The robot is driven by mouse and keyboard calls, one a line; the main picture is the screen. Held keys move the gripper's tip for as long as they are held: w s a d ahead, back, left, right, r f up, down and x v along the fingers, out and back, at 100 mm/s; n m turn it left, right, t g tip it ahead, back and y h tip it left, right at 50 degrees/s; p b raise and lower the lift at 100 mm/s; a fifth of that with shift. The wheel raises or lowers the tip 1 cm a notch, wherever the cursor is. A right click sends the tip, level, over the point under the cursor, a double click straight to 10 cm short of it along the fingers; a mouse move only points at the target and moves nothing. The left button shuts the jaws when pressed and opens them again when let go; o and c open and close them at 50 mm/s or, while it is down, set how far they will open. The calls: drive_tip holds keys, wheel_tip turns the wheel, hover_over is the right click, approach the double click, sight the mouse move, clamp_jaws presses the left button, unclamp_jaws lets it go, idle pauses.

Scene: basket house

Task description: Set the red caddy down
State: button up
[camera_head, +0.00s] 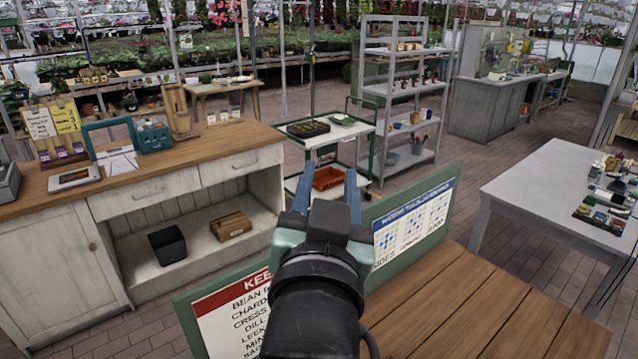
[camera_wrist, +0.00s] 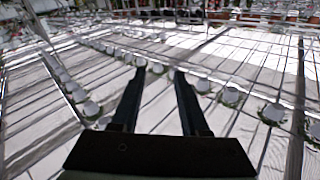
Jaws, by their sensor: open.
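A red-orange open caddy (camera_head: 328,177) sits on the lower shelf of a white and green cart (camera_head: 296,186) in the middle of the head view. My gripper (camera_head: 329,180) is open, and its two blue fingers line up in the picture on either side of the caddy, well nearer the camera. The caddy's lower front is partly hidden by the cart and the fingers. In the wrist view my gripper (camera_wrist: 160,76) has nothing between its fingers. That view looks into the roof frame and hanging pots, and no caddy shows there.
A wooden-topped counter (camera_head: 235,137) stands left, with a dark bin (camera_head: 167,245) on its low shelf. A plank table (camera_head: 480,310) and green-framed sign boards (camera_head: 412,232) are close in front. A grey table (camera_head: 545,190) stands right. Brick floor is open between.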

drive_tip(key=s+r+n+t, duration=0.1)
drive_tip(key=s+r+t, duration=0.3)
drive_tip(key=r, duration=0.6)
drive_tip(key=s+a+r+n+t+y, duration=0.1)
drive_tip(key=s+r+t, duration=0.3)
drive_tip(key=s+r, duration=0.4)
wheel_tip(320, 180, up, 3)
drive_tip(key=shift+s+f+n+y, duration=0.15)
drive_tip(key=shift+n+y, duration=0.15)
drive_tip(key=shift+n, duration=0.3)
